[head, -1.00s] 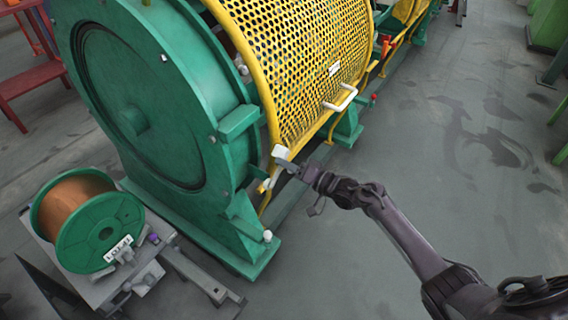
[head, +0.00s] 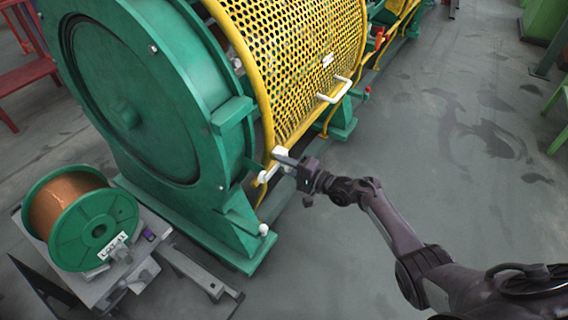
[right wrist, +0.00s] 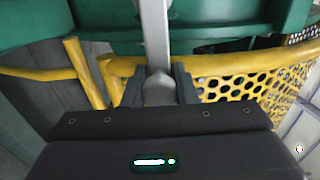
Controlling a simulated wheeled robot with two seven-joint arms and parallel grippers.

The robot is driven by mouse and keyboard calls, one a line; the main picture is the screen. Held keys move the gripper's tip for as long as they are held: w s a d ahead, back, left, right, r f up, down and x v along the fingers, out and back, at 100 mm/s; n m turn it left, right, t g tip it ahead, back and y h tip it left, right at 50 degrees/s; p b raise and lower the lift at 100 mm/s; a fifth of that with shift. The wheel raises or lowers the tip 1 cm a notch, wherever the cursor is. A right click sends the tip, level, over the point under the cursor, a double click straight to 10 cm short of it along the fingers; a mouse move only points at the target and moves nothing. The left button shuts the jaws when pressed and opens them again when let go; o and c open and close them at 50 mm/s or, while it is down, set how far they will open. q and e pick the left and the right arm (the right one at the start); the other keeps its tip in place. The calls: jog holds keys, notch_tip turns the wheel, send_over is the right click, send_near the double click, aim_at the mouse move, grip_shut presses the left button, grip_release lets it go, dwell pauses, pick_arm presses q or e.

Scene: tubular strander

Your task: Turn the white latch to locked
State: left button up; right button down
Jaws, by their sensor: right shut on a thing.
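The white latch (head: 279,153) sits at the lower front corner of the yellow mesh guard (head: 300,60), beside the green housing. A white part of it points down and left at the yellow frame bar. My right gripper (head: 284,162) is shut on the latch from the right side. In the right wrist view the latch (right wrist: 155,40) shows as a pale bar running up from between the two dark fingers (right wrist: 158,85). The fingers hide part of it in the head view. My left gripper is not in view.
A white handle (head: 334,93) sticks out from the guard. The green housing (head: 130,90) stands left of my right gripper. A copper wire spool (head: 80,215) rests on a stand at lower left. The floor (head: 430,130) on the right is clear.

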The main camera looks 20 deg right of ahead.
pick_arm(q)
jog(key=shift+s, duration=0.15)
pick_arm(e)
jog(key=shift+f, duration=0.1)
jog(key=c, duration=1.2)
grip_release()
jog(key=shift+o, duration=0.2)
jog(key=shift+s+d, duration=0.25)
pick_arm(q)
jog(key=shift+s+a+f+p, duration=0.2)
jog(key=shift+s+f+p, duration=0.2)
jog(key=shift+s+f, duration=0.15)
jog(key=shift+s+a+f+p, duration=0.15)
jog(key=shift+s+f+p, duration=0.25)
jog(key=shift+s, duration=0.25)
pick_arm(e)
jog(key=v, duration=0.7)
